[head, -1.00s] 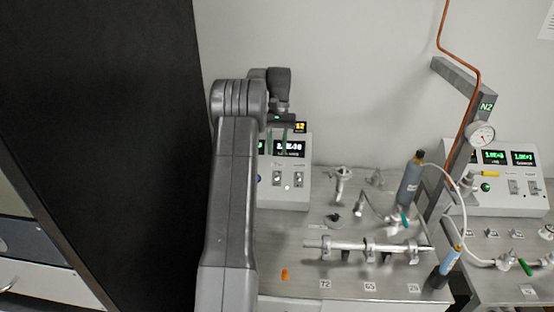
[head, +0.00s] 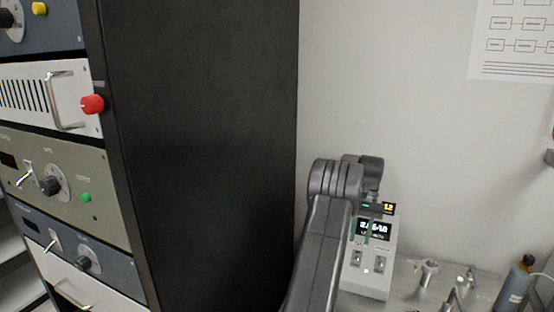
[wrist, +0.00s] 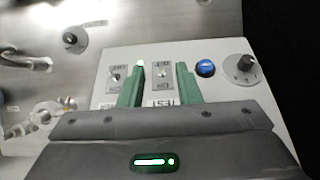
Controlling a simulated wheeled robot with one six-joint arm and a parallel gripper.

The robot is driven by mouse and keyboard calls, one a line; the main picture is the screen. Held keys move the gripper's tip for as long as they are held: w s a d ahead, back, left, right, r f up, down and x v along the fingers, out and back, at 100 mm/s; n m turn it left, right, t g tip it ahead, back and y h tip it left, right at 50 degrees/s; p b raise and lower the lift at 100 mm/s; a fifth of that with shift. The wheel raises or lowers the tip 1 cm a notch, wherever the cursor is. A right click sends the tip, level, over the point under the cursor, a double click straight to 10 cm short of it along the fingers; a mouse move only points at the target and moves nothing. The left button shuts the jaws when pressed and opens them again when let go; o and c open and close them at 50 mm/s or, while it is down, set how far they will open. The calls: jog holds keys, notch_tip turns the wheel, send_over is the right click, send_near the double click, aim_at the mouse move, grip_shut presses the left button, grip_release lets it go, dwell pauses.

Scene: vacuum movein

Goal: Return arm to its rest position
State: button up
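My gripper (wrist: 160,78) shows in the wrist view with its two green fingers apart and nothing held between them. Beyond the fingers is the front panel of a white control box (wrist: 220,85) with toggle switches, a blue button and a dark knob. I cannot tell whether the fingertips touch the panel. In the head view my arm rises from the bottom, bends at the top and ends in front of the same white box (head: 368,280). The fingers there are small and partly hidden against its display.
A tall black cabinet side (head: 210,150) stands close to the left of my arm. Rack instruments (head: 60,190) with knobs and switches fill the far left. The metal bench (head: 405,285) at lower right carries fittings and a dark bottle (head: 516,285).

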aim_at(358, 246)
notch_tip(358, 246, down, 5)
jog(key=shift+r+p, duration=0.1)
jog(key=shift+p, duration=0.45)
